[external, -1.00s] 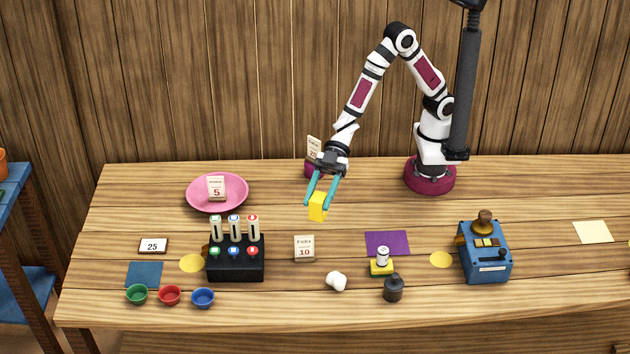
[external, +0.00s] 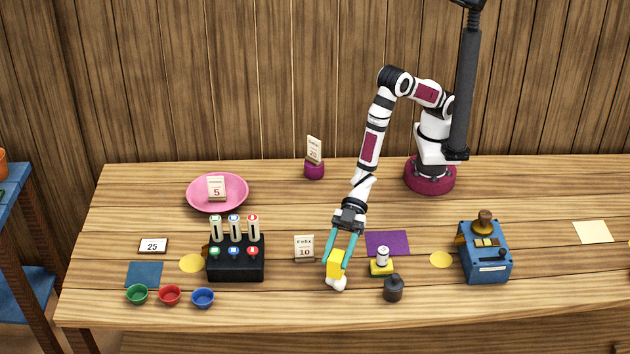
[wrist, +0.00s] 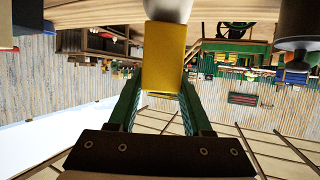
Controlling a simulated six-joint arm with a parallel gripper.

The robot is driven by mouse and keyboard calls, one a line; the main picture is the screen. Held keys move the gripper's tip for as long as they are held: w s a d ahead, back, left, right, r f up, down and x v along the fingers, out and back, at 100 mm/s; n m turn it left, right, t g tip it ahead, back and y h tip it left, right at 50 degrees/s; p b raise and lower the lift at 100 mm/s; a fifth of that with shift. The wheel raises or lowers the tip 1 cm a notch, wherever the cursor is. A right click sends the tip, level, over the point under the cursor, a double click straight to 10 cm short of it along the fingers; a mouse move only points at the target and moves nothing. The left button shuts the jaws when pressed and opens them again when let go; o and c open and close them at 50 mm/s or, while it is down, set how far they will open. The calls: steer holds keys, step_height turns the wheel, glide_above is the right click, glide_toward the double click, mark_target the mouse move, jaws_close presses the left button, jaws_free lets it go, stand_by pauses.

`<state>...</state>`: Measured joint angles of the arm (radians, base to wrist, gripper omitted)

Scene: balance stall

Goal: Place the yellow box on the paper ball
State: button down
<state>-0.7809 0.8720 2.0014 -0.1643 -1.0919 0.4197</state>
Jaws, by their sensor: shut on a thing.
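The yellow box (external: 335,263) is held between the teal fingers of my gripper (external: 338,258), which is shut on it. The box is upright, just over the white paper ball (external: 337,284) at the front middle of the table. The ball shows partly below the box; whether they touch I cannot tell. In the wrist view the yellow box (wrist: 164,56) sits between my gripper's fingers (wrist: 163,95), and the whitish ball (wrist: 168,9) is at its far end, partly cut off by the frame's edge.
A dark weight (external: 393,289) and a yellow-green block with a white cylinder (external: 381,262) stand close to the right. A card marked 10 (external: 304,248) and a black rack (external: 236,263) are to the left. The table front before the ball is clear.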

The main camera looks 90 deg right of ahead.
steer(key=shift+c, duration=1.7)
jaws_free()
